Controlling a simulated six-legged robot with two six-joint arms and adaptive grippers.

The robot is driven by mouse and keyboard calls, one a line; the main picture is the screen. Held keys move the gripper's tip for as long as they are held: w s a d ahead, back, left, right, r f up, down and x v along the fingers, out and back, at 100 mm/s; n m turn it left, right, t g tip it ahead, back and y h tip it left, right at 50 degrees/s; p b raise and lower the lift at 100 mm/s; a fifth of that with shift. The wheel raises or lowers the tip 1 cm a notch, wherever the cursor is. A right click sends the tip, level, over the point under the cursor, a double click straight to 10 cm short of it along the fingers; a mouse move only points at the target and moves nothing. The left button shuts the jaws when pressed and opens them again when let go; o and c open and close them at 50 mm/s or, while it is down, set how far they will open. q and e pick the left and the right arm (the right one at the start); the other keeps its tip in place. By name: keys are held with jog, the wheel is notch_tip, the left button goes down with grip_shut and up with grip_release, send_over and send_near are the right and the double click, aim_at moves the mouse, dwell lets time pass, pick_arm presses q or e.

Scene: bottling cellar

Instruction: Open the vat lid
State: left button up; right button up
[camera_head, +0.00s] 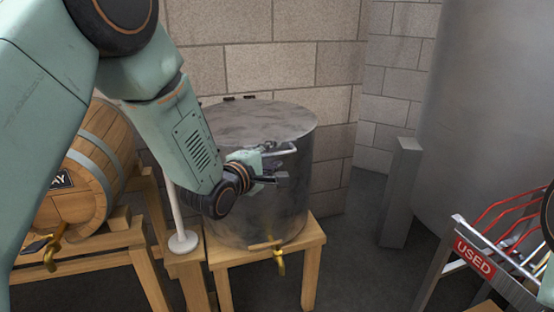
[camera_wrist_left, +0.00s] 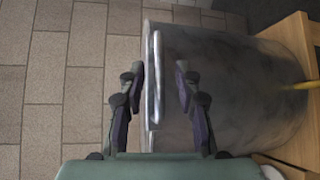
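The vat (camera_head: 275,215) is a grey metal cylinder with a brass tap low on its front. Its round lid (camera_head: 250,120) lies flat and closed on top, with small dark hinges at the back. A pale bar handle (camera_head: 282,152) sits at the lid's front edge. My left gripper (camera_head: 277,168) is at the handle, in front of the vat. In the left wrist view its two fingers (camera_wrist_left: 160,85) are apart, with the handle (camera_wrist_left: 157,75) between them, closer to the left finger. I see no clear grip. My right gripper is not in view.
The vat stands on a wooden stand (camera_head: 262,259). A wooden barrel (camera_head: 85,185) lies on a rack at left. A white post with a round base (camera_head: 184,242) stands beside the vat. At right are a large steel tank (camera_head: 490,120) and a rack with a "USED" sign (camera_head: 474,257).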

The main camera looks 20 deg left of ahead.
pick_arm(q)
jog(key=shift+x, duration=1)
grip_shut()
